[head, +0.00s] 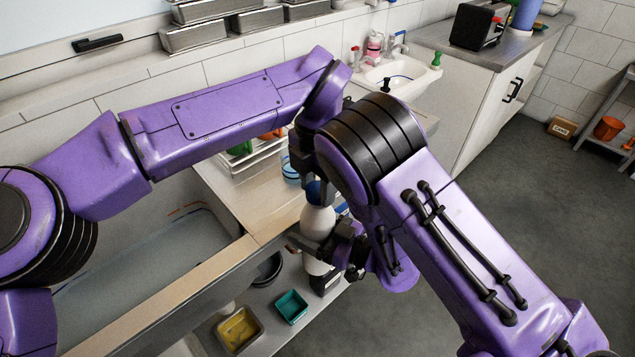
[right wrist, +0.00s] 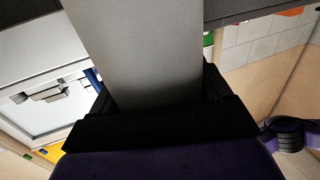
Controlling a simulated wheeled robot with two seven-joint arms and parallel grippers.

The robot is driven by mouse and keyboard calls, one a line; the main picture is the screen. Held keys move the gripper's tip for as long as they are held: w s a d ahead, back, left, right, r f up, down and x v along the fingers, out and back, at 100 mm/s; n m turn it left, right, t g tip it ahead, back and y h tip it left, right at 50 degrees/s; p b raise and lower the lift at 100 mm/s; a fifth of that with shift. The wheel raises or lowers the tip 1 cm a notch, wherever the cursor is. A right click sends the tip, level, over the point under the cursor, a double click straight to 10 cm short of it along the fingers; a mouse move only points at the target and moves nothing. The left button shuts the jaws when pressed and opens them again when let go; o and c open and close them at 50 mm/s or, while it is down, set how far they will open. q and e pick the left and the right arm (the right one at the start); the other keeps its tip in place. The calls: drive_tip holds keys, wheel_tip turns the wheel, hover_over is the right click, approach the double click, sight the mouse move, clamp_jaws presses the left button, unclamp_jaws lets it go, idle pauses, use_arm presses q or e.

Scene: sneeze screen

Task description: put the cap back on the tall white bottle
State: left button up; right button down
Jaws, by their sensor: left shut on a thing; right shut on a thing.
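The tall white bottle (head: 317,222) stands upright near the counter's edge, partly hidden by my arms. My right gripper (head: 330,243) is shut on its body from the right. In the right wrist view the bottle (right wrist: 140,50) fills the space between the jaws as a broad pale surface. The blue cap (head: 314,190) is right at the bottle's top, mostly hidden. My left gripper (head: 309,178) comes from above and is shut on the cap. I cannot tell whether the cap touches the bottle's neck or is slightly above it.
A blue-rimmed container (head: 289,173) stands close left of the bottle, beside a rack (head: 258,160) with green and orange things. A teal tray (head: 291,307) and a yellowish tray (head: 239,329) sit on the shelf below. The wooden counter (head: 240,205) is bare left of the bottle.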

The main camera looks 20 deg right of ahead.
use_arm(q)
drive_tip(key=m, duration=0.8)
drive_tip(key=shift+m, duration=0.4)
drive_tip(key=o, duration=1.2)
drive_tip(key=shift+c, duration=0.2)
drive_tip(key=shift+r, duration=2.25)
